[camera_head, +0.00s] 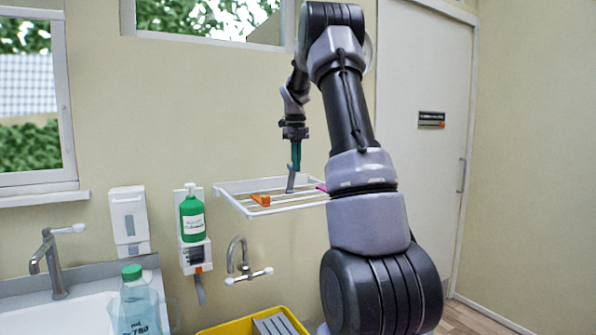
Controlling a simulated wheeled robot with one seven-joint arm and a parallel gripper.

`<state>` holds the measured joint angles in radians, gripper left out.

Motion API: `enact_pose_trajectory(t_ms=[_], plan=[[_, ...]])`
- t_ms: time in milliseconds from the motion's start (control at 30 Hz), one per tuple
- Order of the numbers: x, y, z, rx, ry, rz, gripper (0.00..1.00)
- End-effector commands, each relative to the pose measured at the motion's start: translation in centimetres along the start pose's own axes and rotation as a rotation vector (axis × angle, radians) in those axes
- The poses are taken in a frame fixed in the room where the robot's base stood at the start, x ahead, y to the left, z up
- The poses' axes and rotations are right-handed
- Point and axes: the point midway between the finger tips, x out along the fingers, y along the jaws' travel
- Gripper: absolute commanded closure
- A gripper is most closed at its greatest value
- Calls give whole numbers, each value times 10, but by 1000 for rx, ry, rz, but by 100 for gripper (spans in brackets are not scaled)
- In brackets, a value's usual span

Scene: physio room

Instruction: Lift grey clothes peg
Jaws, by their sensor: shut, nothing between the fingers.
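The grey clothes peg (290,183) is on the white wire rack on the wall, towards its middle. It looks roughly upright and slightly tilted. My gripper (296,168) points down directly above the peg, with its teal fingers shut and empty. The fingertips are at or very near the top of the peg; I cannot tell whether they touch it.
The white wire rack (249,216) also holds an orange peg (261,199) at the left and a pink item (321,187) partly behind my arm. A green bottle (192,216) hangs left of it. A tap (238,258) and yellow crate (235,326) are below.

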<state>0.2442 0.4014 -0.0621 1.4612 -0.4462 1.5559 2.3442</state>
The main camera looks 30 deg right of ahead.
Motion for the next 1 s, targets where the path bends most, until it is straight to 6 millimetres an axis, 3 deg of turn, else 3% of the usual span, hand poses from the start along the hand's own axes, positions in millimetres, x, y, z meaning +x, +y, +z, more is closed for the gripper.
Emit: enact_pose_trajectory(t_ms=[133,500,1000], plan=[[-4,1,17,-2,123,-2,100],[-9,1,44,-1,115,2,100],[-9,0,57,-1,112,2,100]])
